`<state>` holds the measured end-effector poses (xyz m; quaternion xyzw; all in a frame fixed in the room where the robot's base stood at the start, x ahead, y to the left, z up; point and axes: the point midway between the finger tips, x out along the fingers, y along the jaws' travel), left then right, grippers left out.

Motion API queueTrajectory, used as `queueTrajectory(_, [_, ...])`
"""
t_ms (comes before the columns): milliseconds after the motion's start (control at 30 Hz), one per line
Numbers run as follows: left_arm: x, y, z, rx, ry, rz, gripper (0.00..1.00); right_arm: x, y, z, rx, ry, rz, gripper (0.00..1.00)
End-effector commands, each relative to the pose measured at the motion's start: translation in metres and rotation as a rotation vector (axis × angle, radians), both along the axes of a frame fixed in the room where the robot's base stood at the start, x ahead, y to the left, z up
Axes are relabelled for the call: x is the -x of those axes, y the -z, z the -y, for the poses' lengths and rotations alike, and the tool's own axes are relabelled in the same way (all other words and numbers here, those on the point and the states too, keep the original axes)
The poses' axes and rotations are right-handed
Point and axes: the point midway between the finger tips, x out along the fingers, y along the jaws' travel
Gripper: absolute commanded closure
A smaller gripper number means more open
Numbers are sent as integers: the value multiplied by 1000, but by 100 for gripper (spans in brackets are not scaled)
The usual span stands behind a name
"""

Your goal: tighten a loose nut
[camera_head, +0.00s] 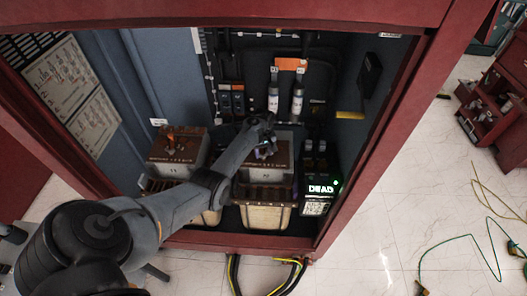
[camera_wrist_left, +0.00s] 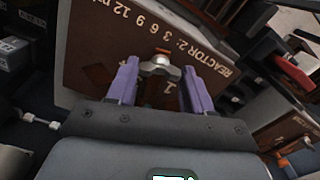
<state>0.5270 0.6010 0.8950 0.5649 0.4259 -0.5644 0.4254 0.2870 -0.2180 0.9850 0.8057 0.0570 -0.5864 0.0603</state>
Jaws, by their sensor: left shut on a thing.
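The reactor box marked "REACTOR 2" (camera_wrist_left: 100,45) has a brown top. It stands in the cabinet, right of centre, and also shows in the head view (camera_head: 284,170). My left gripper (camera_head: 265,146) reaches in over this top. In the left wrist view its two purple fingers (camera_wrist_left: 160,68) stand on either side of a silver nut (camera_wrist_left: 158,66) with a reddish stud tip above it. The fingers are shut on the nut. In the head view the nut is hidden by the gripper. My right gripper is not in view.
A second reactor box (camera_head: 178,146) with a copper-coloured stud stands to the left. A black device reading "DEAD" with a green light (camera_head: 320,188) stands right of the reactor. Two grey cylinders (camera_head: 297,102) are on the back wall. The red cabinet frame (camera_head: 385,130) bounds the opening.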

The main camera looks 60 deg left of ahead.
Motion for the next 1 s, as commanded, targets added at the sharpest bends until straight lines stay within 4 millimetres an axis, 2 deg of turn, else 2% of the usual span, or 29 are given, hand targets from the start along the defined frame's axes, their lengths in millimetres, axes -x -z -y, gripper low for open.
queueTrajectory(33, [1,-5,0,1,50,-3,79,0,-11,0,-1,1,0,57])
queueTrajectory(100, [1,-5,0,2,139,-4,79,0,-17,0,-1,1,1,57])
queueTrajectory(300, [1,-1,0,2,316,-2,79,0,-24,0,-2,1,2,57])
queueTrajectory(600, [0,0,0,1,329,-1,79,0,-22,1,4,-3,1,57])
queueTrajectory(633, [0,0,0,1,329,-1,44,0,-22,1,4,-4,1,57])
queueTrajectory(700, [0,0,0,1,329,-1,34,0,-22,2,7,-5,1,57])
queueTrajectory(767, [0,0,0,1,329,-1,25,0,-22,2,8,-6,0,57])
queueTrajectory(800, [0,0,0,1,328,-1,23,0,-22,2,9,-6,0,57])
queueTrajectory(1000, [0,0,0,1,328,-1,23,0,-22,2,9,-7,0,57])
